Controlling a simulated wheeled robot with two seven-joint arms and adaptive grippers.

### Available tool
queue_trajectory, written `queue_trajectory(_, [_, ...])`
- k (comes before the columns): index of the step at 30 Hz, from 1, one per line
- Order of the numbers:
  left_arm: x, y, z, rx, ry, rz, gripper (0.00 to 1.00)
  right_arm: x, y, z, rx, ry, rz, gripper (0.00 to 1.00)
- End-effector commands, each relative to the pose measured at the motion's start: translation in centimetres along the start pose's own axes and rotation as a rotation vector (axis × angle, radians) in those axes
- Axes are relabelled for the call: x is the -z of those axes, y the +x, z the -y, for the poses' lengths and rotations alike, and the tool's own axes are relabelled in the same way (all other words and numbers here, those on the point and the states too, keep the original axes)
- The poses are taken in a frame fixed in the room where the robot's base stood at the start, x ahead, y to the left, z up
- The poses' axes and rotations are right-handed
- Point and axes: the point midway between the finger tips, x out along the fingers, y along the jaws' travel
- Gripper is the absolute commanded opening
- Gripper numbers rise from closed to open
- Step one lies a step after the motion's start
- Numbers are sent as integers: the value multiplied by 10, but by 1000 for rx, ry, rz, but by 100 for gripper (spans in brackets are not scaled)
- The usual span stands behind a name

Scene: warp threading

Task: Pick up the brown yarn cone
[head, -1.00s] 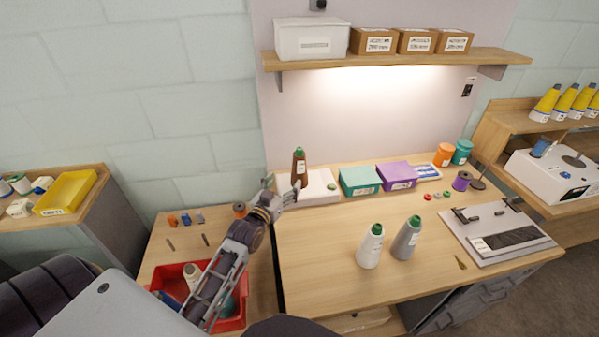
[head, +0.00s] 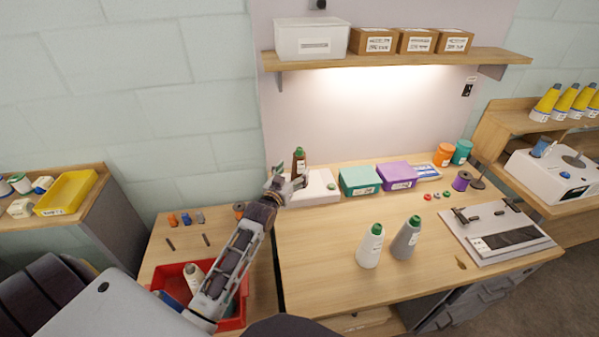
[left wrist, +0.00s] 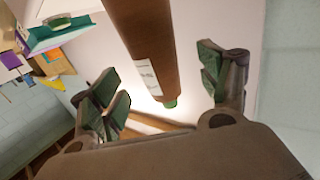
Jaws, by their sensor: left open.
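The brown yarn cone (head: 299,160) with a green tip stands upright on the white slab (head: 322,188) at the back left of the workbench. My left gripper (head: 289,179) is at its lower part and hides some of its base. In the left wrist view the brown cone (left wrist: 146,45), with a white label and green end, shows between the two spread green-padded fingers of my left gripper (left wrist: 160,78). Space shows on both sides of the cone, so the gripper is open around it. My right gripper is not in view.
A teal box (head: 360,181) and a purple box (head: 397,176) stand right of the slab. A white cone (head: 369,248) and a grey cone (head: 405,240) stand mid-bench. A red bin (head: 233,322) lies under my left arm. The bench front left is clear.

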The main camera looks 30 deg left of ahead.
Motion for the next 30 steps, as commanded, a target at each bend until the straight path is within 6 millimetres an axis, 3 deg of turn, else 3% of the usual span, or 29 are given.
queue_trajectory(7, [0, 2, 0, 0, 0, 1, 77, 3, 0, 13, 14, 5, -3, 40])
queue_trajectory(17, [0, 6, -1, 0, 0, 1, 77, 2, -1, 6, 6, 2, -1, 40])
queue_trajectory(30, [4, 38, -4, 0, 0, 0, 77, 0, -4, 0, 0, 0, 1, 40])
